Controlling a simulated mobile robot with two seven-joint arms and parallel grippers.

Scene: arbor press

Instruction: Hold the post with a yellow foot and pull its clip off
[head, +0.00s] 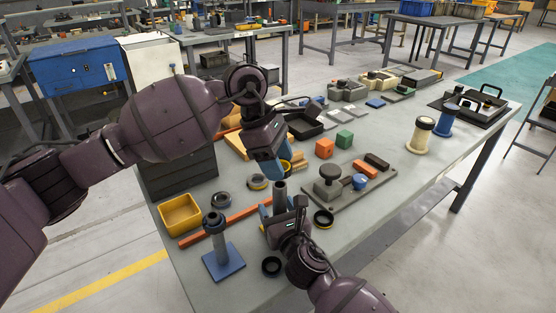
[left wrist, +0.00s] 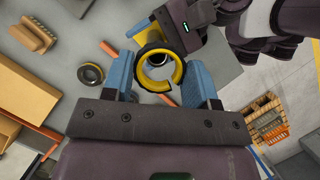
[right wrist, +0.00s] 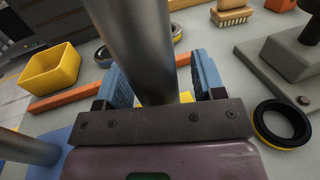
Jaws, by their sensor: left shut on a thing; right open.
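My left gripper (head: 280,170) is shut on a ring-shaped clip (left wrist: 160,68), dark outside and yellow inside with a gap in it. The clip shows just above the top of a grey post (head: 280,197) in the head view and looks clear of it. That post shows large in the right wrist view (right wrist: 140,45), upright, with its yellow foot (right wrist: 158,98) partly seen behind the gripper. My right gripper (right wrist: 155,85) is open, with its blue fingers on either side of the post; contact cannot be told.
A second post stands on a blue foot (head: 223,262) at the left front. Loose dark rings (head: 323,218) lie around. A yellow bin (head: 180,214), an orange bar (head: 205,232) and a grey plate with a knobbed block (head: 327,187) flank the grippers. Two spools (head: 420,135) stand farther right.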

